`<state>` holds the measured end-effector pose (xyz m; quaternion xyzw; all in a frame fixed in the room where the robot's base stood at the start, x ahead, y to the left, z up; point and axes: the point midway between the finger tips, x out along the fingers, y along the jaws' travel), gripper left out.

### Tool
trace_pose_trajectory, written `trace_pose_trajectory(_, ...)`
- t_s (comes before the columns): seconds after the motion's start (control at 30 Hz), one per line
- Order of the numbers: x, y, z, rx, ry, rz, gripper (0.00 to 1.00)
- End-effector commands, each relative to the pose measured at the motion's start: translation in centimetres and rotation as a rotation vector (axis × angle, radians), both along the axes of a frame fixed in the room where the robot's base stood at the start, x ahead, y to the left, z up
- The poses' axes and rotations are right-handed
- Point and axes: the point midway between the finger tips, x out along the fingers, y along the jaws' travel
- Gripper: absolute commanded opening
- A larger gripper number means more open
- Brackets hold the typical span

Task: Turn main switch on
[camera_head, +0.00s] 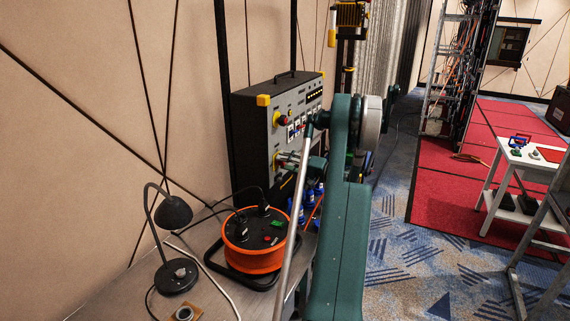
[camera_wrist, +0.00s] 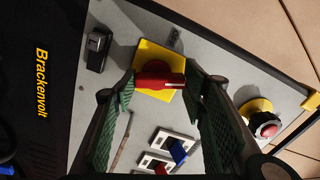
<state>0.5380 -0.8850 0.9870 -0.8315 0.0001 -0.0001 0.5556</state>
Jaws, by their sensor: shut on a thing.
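The main switch is a red rotary handle (camera_wrist: 160,81) on a square yellow plate (camera_wrist: 154,57), set in the grey front panel of a power box. My gripper (camera_wrist: 161,88) has its green-padded fingers on either side of the red handle and is shut on it. The handle lies roughly crosswise between the fingers in the wrist view. In the head view the grey power box (camera_head: 297,105) stands on the bench against the wall, and my gripper reaches its lower front. There the switch is mostly hidden by the fingers.
A red emergency stop button on a yellow base (camera_wrist: 264,123) sits on the same panel. An orange cable reel (camera_head: 254,252) and a black desk lamp (camera_head: 173,235) stand on the bench in front of the box.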

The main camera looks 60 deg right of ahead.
Motion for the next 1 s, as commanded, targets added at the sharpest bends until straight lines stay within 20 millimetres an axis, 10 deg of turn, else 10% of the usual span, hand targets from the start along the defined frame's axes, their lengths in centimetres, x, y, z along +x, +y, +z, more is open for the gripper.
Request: trace_pose_trajectory(1.0, 0.02, -0.18, 0.03, 0.409, 0.000, 0.001, 0.30)
